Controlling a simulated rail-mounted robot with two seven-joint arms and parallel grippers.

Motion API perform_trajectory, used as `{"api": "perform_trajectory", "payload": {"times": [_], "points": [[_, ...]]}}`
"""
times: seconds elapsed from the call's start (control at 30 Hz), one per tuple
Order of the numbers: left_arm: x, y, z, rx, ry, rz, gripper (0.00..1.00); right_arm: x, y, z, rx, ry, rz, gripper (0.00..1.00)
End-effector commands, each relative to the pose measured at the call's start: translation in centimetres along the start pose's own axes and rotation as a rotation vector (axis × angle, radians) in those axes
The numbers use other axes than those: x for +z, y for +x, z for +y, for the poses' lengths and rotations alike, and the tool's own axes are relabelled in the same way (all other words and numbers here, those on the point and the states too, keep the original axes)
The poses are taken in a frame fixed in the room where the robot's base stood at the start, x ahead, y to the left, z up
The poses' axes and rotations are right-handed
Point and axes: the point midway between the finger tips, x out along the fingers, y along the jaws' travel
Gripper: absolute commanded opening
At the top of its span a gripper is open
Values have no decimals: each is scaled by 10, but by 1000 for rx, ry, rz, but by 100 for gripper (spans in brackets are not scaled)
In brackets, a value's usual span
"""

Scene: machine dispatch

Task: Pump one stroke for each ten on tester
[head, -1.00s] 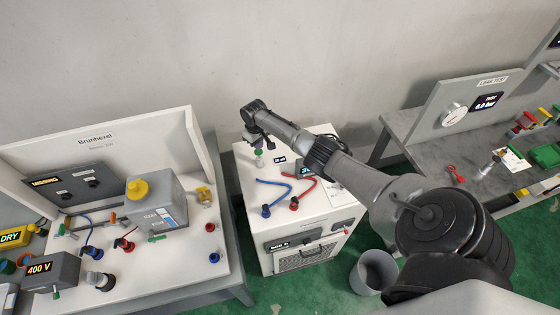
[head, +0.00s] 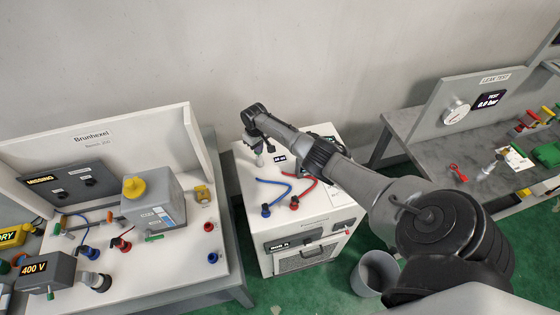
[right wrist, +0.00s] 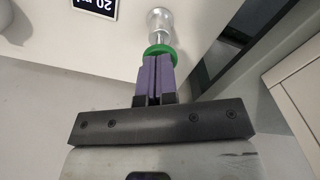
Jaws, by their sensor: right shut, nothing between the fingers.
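A small pump with a silver body (right wrist: 160,22) and a green cap (right wrist: 158,50) stands on the white cabinet (head: 247,190). A small label beside it (right wrist: 96,6) reads "20 ml" in the right wrist view. My right gripper (right wrist: 155,64) is shut and empty, its purple fingertips at the green cap. I cannot tell for sure whether they press on it. In the head view the right gripper (head: 262,146) is above the cabinet's back left part and covers much of the pump. My left gripper is not in view.
A blue hose (head: 285,184) and a red hose (head: 303,190) lie on the cabinet. A box display (head: 36,269) reads "400 V" on the left bench. The right bench's leak test display (head: 488,100) reads 0.0 bar. A bin (head: 374,273) stands on the floor.

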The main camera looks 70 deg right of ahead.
Motion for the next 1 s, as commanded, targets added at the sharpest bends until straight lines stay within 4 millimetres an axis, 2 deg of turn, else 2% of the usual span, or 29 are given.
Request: {"api": "perform_trajectory", "payload": {"times": [0.73,1.0], "points": [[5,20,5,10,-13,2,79,0,28,0,1,0,0,0],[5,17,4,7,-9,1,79,0,25,0,1,0,-1,0]]}}
